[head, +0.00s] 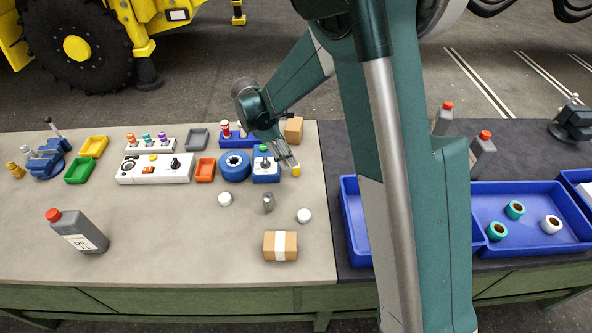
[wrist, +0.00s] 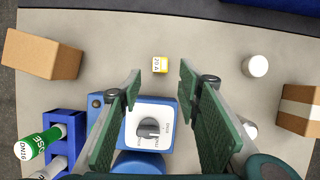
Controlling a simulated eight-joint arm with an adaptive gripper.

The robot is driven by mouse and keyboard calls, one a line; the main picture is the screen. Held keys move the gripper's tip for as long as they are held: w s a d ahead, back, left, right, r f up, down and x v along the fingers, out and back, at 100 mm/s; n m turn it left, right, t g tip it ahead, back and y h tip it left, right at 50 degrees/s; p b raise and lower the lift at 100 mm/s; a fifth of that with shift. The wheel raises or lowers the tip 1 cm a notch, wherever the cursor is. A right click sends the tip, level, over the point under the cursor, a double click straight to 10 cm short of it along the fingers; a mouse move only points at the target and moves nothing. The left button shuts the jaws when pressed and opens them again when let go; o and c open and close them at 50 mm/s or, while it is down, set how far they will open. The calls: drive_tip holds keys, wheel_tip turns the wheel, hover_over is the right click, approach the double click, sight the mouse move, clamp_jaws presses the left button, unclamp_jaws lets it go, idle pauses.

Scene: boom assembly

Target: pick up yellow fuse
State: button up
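The yellow fuse (wrist: 160,65) is a small yellow and white block marked "20 A", lying on the grey tabletop in the wrist view. It also shows in the head view (head: 296,171), close to the tip of my gripper (head: 290,160). In the wrist view my gripper (wrist: 160,82) is open, with its two green-padded fingers apart and nothing between them. The fuse appears just beyond the fingertips, roughly centred between them. I cannot tell the exact height of the fingers above the table.
A blue box with a white top and a dark knob (wrist: 150,128) sits below the fingers. A cardboard box (wrist: 42,54) and a blue rack with a green fuse (wrist: 40,144) are at left. A white cap (wrist: 255,66) and another carton (wrist: 300,109) are at right.

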sight(296, 167)
drive_tip(key=shift+x, duration=1.25)
drive_tip(key=shift+b+x, duration=0.55)
drive_tip(key=shift+x, duration=2.05)
drive_tip(key=shift+d, duration=0.15)
drive_tip(key=c, duration=0.9)
